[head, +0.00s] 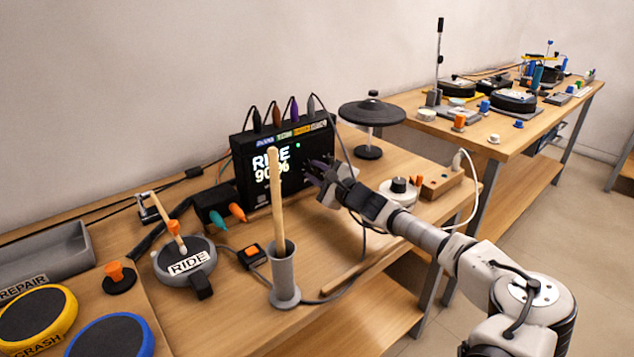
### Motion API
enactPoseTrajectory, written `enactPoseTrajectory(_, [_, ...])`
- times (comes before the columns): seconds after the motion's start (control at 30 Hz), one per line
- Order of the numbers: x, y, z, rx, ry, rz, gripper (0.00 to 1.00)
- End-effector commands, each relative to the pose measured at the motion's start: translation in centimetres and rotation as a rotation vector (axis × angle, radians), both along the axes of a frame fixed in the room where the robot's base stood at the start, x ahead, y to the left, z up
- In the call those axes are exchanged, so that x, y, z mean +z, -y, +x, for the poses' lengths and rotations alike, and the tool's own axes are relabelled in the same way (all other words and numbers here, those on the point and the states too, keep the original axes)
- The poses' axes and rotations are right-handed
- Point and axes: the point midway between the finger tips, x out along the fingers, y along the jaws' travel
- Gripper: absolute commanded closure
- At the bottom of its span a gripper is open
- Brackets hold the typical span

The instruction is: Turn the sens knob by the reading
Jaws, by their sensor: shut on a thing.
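A black drum module (247,172) stands upright on the bench in the head view. Its lit screen (272,163) reads "RIDE" and "90%". My gripper (318,174) reaches in from the right and is shut at the right part of the module's front face. The sens knob is hidden by the fingers, so I cannot see its pointer; the fingers appear shut on it. A round pad labelled RIDE (186,262) lies at the left front, with a wooden stick touching its top.
A grey holder (284,276) with an upright stick stands in front of the module. A black cymbal-like disc (371,113) stands behind my gripper. A white round base with a black knob (399,187) lies beside my arm. Yellow and blue pads (110,338) lie front left.

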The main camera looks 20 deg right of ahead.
Motion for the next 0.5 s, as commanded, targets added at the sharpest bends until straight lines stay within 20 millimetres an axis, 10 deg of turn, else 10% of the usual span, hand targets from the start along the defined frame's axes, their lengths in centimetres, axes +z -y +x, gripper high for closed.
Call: enactPoseTrajectory(0.5, [-0.08, 0.03, -0.01, -0.001, 0.085, -0.237, 0.98])
